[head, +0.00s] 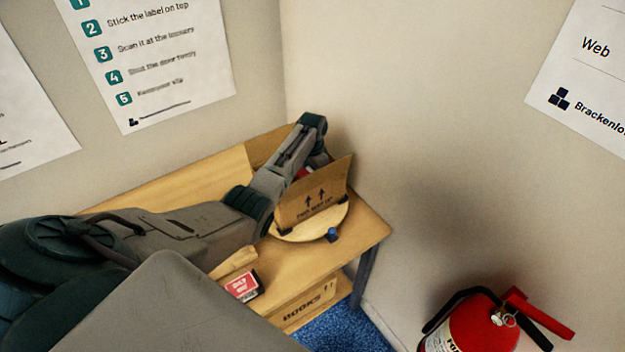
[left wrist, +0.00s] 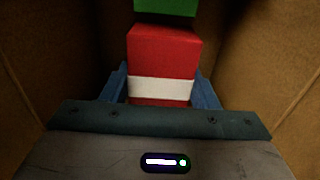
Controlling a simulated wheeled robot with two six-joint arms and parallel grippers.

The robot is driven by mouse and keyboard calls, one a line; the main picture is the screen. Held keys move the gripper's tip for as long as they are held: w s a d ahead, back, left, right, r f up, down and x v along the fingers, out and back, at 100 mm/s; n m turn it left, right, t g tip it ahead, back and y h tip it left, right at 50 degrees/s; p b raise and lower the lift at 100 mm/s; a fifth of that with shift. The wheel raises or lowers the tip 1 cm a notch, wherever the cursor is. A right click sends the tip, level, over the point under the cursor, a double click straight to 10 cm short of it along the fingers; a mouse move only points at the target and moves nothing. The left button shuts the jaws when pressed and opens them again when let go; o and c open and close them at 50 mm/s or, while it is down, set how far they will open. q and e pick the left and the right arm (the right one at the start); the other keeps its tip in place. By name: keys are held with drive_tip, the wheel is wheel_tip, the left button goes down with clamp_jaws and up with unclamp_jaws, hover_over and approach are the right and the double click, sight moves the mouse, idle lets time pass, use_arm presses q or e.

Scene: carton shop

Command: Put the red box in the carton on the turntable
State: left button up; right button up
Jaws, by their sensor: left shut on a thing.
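The carton (head: 313,203) stands open on the round wooden turntable (head: 300,233), with arrows printed on its front flap. My left arm reaches over the carton, and my left gripper (left wrist: 162,88) is down between its brown walls (left wrist: 262,50). Its blue fingers are shut on the red box (left wrist: 165,50), which has a white band. In the head view only a bit of red (head: 303,173) shows behind the flap, and the fingers are mostly hidden. I cannot tell whether the box touches the carton floor. My right gripper is not in view.
A green thing (left wrist: 165,7) is just beyond the red box. A small red-labelled item (head: 243,283) sits at the front of the wooden table (head: 372,226). A carton marked BOOKS (head: 308,306) is below. A fire extinguisher (head: 478,325) is at lower right. Walls close the corner behind.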

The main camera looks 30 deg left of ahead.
use_arm(q)
drive_tip(key=shift+f, duration=0.4)
wheel_tip(320, 180, down, 2)
drive_tip(key=shift+f, duration=0.5)
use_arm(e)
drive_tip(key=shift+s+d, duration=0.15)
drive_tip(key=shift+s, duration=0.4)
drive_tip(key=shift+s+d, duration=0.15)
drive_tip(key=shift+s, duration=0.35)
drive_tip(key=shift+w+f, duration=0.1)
use_arm(q)
drive_tip(key=shift+f, duration=0.2)
drive_tip(key=o, duration=1)
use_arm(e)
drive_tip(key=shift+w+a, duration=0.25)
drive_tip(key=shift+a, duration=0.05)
use_arm(q)
drive_tip(key=shift+r, duration=0.15)
